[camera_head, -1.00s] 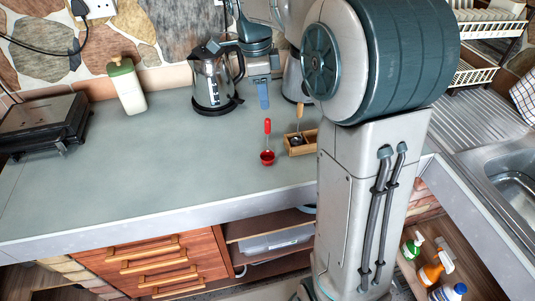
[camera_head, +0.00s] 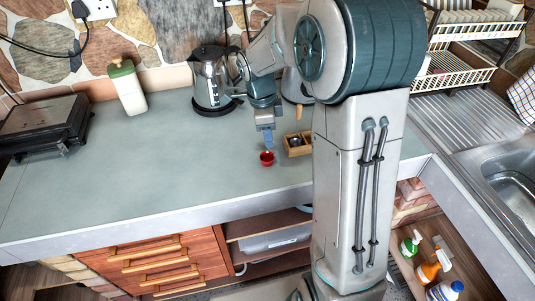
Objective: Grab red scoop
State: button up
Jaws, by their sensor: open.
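The red scoop (camera_head: 267,159) stands on the grey counter (camera_head: 150,170), left of a small wooden box. Its red bowl shows at the bottom; its upright handle is mostly hidden behind my gripper. My gripper (camera_head: 268,146) points down with its blue fingertips over the handle, just above the bowl. The jaws are open. I cannot tell whether the fingers touch the handle.
The wooden box (camera_head: 298,150) with small items stands close to the right of the scoop. A kettle (camera_head: 212,82) is behind my gripper. A white bottle (camera_head: 128,88) and a black grill (camera_head: 45,125) stand at left. The counter's left middle is clear.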

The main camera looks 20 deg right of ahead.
grip_shut()
jog(key=shift+r, duration=0.15)
